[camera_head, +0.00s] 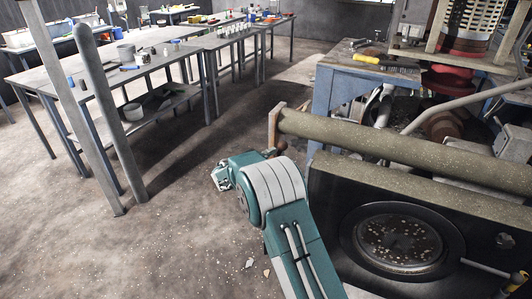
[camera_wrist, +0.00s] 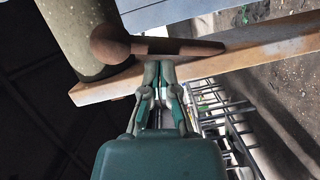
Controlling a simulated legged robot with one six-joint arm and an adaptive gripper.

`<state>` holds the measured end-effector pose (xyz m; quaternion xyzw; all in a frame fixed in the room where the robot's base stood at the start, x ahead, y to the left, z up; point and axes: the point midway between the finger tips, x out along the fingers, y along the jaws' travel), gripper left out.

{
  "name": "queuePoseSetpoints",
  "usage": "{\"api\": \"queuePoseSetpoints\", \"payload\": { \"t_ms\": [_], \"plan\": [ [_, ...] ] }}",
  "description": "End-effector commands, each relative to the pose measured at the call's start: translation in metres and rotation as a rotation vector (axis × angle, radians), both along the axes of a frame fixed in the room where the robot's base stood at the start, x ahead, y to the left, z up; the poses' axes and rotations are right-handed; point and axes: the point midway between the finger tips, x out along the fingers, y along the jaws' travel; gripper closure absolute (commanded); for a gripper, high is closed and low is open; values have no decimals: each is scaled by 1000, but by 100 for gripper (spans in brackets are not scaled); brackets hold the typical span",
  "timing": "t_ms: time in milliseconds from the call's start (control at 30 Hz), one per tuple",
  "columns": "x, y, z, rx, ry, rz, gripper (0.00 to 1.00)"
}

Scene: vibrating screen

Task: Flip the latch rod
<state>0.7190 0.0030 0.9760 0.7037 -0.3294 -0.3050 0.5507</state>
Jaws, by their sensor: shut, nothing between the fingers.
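The latch rod (camera_wrist: 180,47) is a dark reddish-brown bar with a round ball knob (camera_wrist: 109,44) at its left end. In the wrist view it lies roughly level in front of a wooden plank edge. My gripper (camera_wrist: 159,66) is shut and empty, with its fingertips just below the rod, close to the knob; I cannot tell whether they touch it. In the head view the knob (camera_head: 282,146) shows small beside my teal arm, near the end of the thick roller beam (camera_head: 390,152). My fingers are hidden there behind the arm.
The wooden plank (camera_wrist: 240,65) and thick round beam (camera_wrist: 78,35) crowd the rod. The machine's dark side plate with a round port (camera_head: 402,237) stands at right. A blue workbench (camera_head: 340,88) is behind. Open floor (camera_head: 180,235) lies left, with long tables (camera_head: 150,65) beyond.

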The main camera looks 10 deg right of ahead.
Motion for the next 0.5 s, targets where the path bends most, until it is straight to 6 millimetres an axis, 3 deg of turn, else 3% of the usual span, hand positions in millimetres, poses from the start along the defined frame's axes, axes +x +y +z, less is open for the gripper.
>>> {"api": "queuePoseSetpoints", "payload": {
  "t_ms": [500],
  "plan": [
    [-2,-3,0,45,-32,-1,100]
  ]
}}
